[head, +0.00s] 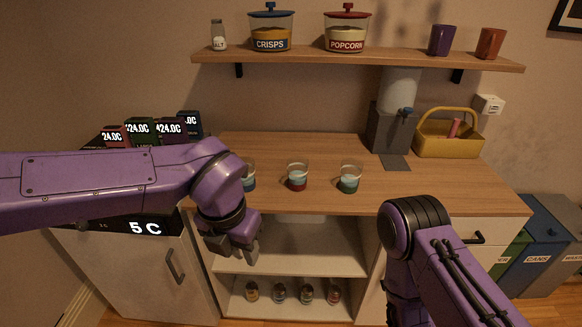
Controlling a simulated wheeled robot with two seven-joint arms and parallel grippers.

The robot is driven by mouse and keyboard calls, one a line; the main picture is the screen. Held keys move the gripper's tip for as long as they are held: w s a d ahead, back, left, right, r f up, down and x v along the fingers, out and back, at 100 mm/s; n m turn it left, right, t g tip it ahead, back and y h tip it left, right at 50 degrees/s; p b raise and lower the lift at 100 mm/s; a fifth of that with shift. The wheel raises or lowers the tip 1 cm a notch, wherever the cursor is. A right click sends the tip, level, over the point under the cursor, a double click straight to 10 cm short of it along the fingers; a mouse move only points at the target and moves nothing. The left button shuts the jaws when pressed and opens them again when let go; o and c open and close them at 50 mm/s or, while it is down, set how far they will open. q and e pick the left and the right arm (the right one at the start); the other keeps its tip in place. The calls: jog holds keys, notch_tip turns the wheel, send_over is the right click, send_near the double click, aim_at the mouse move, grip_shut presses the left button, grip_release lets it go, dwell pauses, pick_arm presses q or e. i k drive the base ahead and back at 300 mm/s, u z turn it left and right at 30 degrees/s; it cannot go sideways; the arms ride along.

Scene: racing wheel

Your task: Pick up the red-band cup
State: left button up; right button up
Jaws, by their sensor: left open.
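The red-band cup (297,178) is a small clear cup with a dark red band near its base. It stands upright on the wooden counter, between a blue-band cup (250,180) on its left and a green-band cup (349,179) on its right. My left gripper (236,251) is open and points down in front of the counter, lower and left of the red-band cup and apart from it. My left wrist partly covers the blue-band cup. My right arm comes in at the lower right; its gripper does not show.
The wooden counter (430,187) is bare right of the cups. A grey water dispenser (390,130) and a yellow caddy (450,139) stand at its back right. A wall shelf (350,58) holds jars and mugs. Small jars (306,293) sit on the low shelf.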

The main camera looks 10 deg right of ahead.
aim_at(297, 166)
jog(key=u, duration=1.75)
jog(key=i, duration=1.6)
jog(key=z, duration=3.3)
jog(key=i, duration=0.95)
jog(key=z, duration=0.05)
